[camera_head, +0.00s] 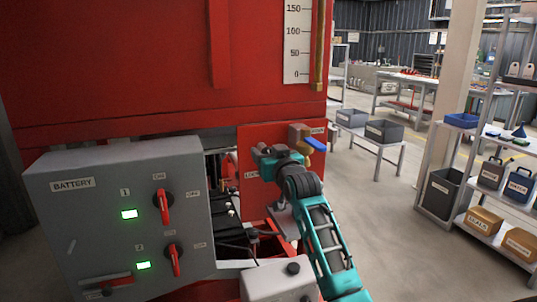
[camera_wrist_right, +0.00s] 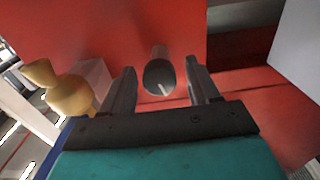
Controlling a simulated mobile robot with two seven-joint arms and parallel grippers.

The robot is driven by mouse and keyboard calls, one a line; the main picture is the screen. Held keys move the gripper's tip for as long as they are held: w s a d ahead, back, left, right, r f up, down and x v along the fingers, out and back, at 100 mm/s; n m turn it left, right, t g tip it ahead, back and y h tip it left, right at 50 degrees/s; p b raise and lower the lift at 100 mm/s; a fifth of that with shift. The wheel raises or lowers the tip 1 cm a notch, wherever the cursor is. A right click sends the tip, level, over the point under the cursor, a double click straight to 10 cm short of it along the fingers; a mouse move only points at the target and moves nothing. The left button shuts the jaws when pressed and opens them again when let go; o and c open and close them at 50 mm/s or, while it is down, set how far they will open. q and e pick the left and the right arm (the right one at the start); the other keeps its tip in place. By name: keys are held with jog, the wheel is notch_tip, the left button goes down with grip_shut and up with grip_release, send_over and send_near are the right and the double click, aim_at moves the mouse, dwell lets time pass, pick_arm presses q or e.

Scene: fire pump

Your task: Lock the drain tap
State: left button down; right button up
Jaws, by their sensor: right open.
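The drain tap, a brass body (camera_head: 299,132) with a blue lever (camera_head: 315,145), sits at the upper right of a red panel (camera_head: 258,132) on the tank. Its brass part (camera_wrist_right: 70,95) also shows at the left of the right wrist view. A grey cylinder (camera_wrist_right: 157,68) with a dark end face sticks out from the red surface. My right gripper (camera_head: 262,152) is at the panel, left of the tap. In the wrist view its open fingers (camera_wrist_right: 160,80) stand either side of the cylinder; contact cannot be told. My left gripper is not in view.
A grey battery box (camera_head: 90,215) with two red switches and green lights stands at the left. Shelves with bins (camera_head: 440,195) stand at the right, with open floor between.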

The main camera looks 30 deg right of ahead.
jog(key=shift+w, duration=0.15)
jog(key=shift+r, duration=0.1)
jog(key=c, duration=1)
